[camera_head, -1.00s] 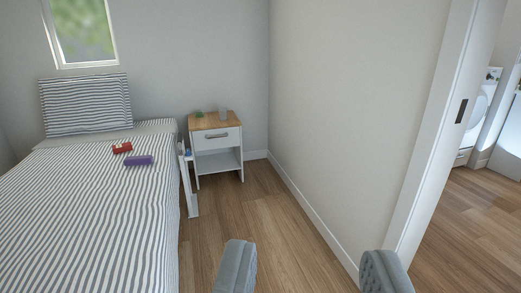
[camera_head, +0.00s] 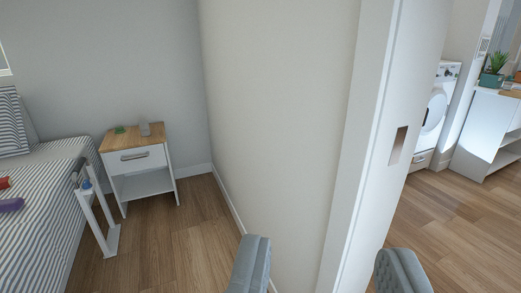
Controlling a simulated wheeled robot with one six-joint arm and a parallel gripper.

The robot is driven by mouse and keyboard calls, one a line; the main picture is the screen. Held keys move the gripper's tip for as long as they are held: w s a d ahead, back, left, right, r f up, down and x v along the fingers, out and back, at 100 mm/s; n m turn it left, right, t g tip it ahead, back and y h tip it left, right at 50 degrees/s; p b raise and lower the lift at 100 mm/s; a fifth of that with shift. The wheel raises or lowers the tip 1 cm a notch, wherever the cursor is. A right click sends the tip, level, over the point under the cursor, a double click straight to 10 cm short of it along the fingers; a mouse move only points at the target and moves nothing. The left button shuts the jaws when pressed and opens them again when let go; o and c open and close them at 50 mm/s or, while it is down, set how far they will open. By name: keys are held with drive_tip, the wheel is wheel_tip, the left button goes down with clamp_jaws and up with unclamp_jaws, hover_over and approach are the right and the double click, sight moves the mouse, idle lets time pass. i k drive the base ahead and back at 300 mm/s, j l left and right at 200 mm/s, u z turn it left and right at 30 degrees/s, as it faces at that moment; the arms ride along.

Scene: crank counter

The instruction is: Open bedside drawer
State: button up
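The bedside table (camera_head: 170,171) stands at the left, against the back wall and beside the bed. It is white with a wooden top. Its drawer (camera_head: 149,162) looks shut and has a grey bar handle (camera_head: 134,156). An open shelf lies below the drawer. My gripper (camera_head: 320,272) shows at the bottom edge, its two grey fingers wide apart with nothing between them. It is well short of the table and to its right.
A striped bed (camera_head: 45,207) is at the left. A white stand (camera_head: 110,240) is between the bed and the table's front. A wall and door frame (camera_head: 365,150) fill the middle. Free wooden floor (camera_head: 175,235) lies before the table. A washer (camera_head: 434,115) is beyond the doorway.

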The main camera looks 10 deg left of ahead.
sight(138, 151)
drive_tip(key=i+j+u, duration=0.1)
drive_tip(key=i+u, duration=0.2)
drive_tip(key=i, duration=0.25)
drive_tip(key=i+u, duration=0.35)
drive_tip(key=i, duration=0.2)
drive_tip(key=i+l+u, duration=0.3)
drive_tip(key=i, duration=0.2)
drive_tip(key=i+j, duration=0.1)
drive_tip(key=i, duration=0.45)
drive_tip(key=i+j, duration=0.15)
drive_tip(key=i, duration=0.45)
drive_tip(key=i+j, duration=0.1)
drive_tip(key=i, duration=0.45)
drive_tip(key=i+j+z, duration=0.15)
drive_tip(key=i, duration=0.2)
drive_tip(key=i+j+z, duration=0.2)
drive_tip(key=i+l, duration=0.05)
drive_tip(key=i, duration=0.05)
